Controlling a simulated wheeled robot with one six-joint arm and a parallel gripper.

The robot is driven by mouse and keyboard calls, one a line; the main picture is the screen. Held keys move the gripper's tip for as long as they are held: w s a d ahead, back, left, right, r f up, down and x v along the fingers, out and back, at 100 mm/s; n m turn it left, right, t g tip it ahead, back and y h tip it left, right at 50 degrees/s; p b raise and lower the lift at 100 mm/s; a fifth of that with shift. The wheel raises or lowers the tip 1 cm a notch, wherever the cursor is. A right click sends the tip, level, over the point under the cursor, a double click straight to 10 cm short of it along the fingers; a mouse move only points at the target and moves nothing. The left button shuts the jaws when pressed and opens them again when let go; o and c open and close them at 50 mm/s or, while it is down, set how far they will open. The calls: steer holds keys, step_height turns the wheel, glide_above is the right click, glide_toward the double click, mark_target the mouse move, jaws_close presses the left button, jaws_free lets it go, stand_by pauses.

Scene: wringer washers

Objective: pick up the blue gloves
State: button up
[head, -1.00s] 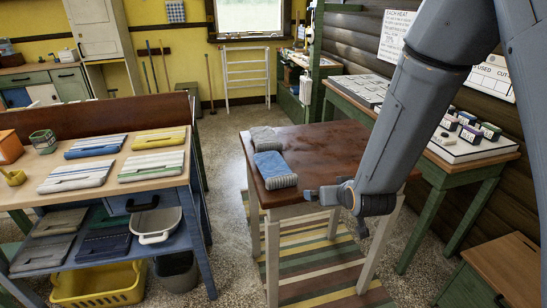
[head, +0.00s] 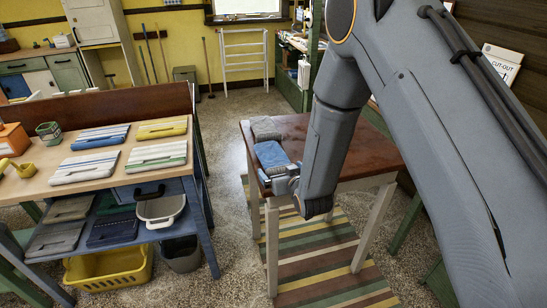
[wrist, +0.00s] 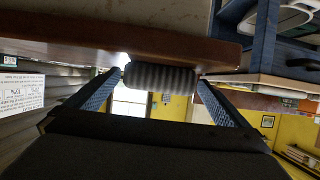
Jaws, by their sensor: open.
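The blue gloves (head: 270,153) lie as a folded bundle at the left edge of the brown-topped small table (head: 298,124). My gripper (head: 284,178) is open at the near end of the gloves, low beside the table's front left corner. In the wrist view, a grey ribbed roll (wrist: 160,78), apparently the cuff end of the gloves, shows between the two open fingers of my gripper. The fingers flank it; I cannot tell whether they touch it.
A grey folded bundle (head: 266,128) lies just behind the blue gloves. A workbench (head: 25,182) with folded cloths stands to the left, with a yellow basket (head: 108,275) below it. A striped rug (head: 320,270) covers the floor under the table.

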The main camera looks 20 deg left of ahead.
steer(key=shift+x, duration=0.9)
steer(key=c, duration=1)
steer(key=shift+r, duration=0.15)
steer(key=shift+r+b, duration=1.2)
steer(key=shift+r, duration=3.7)
